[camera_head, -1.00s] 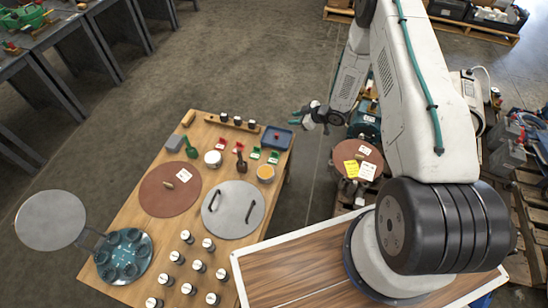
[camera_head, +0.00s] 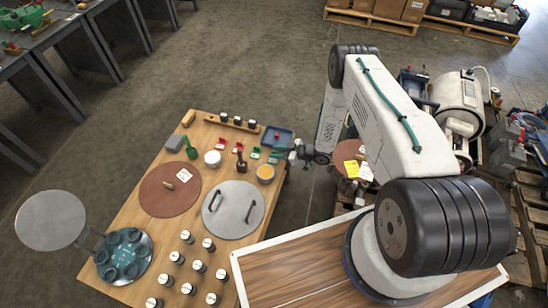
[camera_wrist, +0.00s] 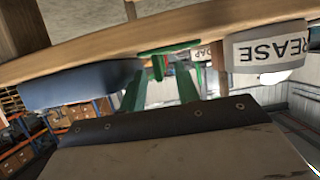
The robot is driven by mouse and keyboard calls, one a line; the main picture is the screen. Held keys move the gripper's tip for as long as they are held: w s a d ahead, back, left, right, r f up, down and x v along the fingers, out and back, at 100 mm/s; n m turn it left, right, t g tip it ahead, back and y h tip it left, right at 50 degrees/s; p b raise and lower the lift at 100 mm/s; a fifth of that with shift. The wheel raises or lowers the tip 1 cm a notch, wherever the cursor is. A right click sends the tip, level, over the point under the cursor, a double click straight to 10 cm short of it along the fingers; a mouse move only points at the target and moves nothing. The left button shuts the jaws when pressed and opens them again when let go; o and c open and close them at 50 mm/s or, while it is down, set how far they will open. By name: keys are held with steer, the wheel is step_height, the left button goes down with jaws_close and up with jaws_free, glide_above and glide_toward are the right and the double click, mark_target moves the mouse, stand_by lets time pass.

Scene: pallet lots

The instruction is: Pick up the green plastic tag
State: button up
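Two small green tags lie near the right edge of the wooden table, one at the left (camera_head: 255,153) and one at the right (camera_head: 274,157). The pictures do not settle which one the task means. My gripper (camera_head: 290,153) is at the table's right edge, close beside the right tag. In the wrist view, my gripper's two green fingers (camera_wrist: 159,80) stand apart with a gap between them. A green flat piece with a thin stem (camera_wrist: 170,47), apparently a tag, shows just beyond the fingertips. I cannot tell whether they touch it.
A blue tray (camera_head: 267,138) lies behind the tags and shows left of the fingers in the wrist view (camera_wrist: 80,88). A tub labelled GREASE (camera_wrist: 265,50) is at the right there. Red tags (camera_head: 221,146), a brown-handled item (camera_head: 241,163) and round lids (camera_head: 233,224) crowd the wooden table (camera_head: 135,190).

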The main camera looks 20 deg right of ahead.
steer(key=shift+w+a+f, duration=0.2)
steer(key=shift+w+a, duration=0.15)
steer(key=shift+a, duration=0.1)
jaws_close()
steer(key=shift+r, duration=0.15)
